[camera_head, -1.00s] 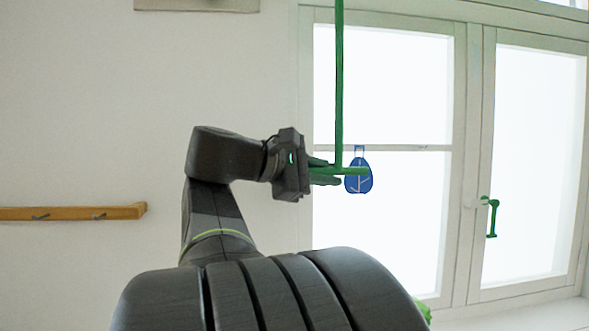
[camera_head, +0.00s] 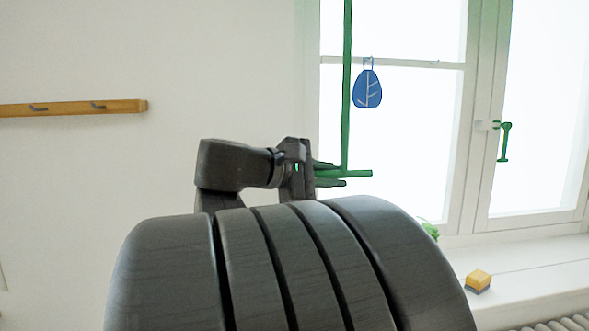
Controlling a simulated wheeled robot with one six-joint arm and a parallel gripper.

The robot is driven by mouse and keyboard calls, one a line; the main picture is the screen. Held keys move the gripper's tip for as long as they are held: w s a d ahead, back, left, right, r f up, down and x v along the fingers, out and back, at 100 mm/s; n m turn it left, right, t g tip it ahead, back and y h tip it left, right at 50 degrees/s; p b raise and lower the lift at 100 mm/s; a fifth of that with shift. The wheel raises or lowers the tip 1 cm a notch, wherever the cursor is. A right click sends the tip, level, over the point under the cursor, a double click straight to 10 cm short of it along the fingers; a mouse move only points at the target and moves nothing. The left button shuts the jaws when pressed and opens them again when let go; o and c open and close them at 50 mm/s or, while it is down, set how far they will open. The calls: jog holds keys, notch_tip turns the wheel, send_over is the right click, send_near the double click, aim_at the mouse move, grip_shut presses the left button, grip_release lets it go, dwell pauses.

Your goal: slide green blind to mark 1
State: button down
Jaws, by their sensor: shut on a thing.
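A green rod (camera_head: 347,90) hangs down in front of the window, with a short green crossbar (camera_head: 352,173) at its lower end. My gripper (camera_head: 330,174) is shut on the crossbar, left of the rod's foot. The fingers cover part of the bar, and its right end sticks out free. The blind itself is above the picture, and I see no numbered mark.
A green window handle (camera_head: 504,141) is on the right frame. A yellow block (camera_head: 478,280) lies on the white sill (camera_head: 540,275). A wooden hook rail (camera_head: 70,108) is at left.

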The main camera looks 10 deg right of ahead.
jog(key=shift+f, duration=0.2)
jog(key=c, duration=1.4)
grip_release()
jog(key=shift+s, duration=0.1)
jog(key=v, duration=1.3)
jog(key=shift+a+r, duration=0.15)
jog(key=shift+a, duration=0.2)
jog(key=shift+x, duration=6.85)
jog(key=shift+d, duration=0.1)
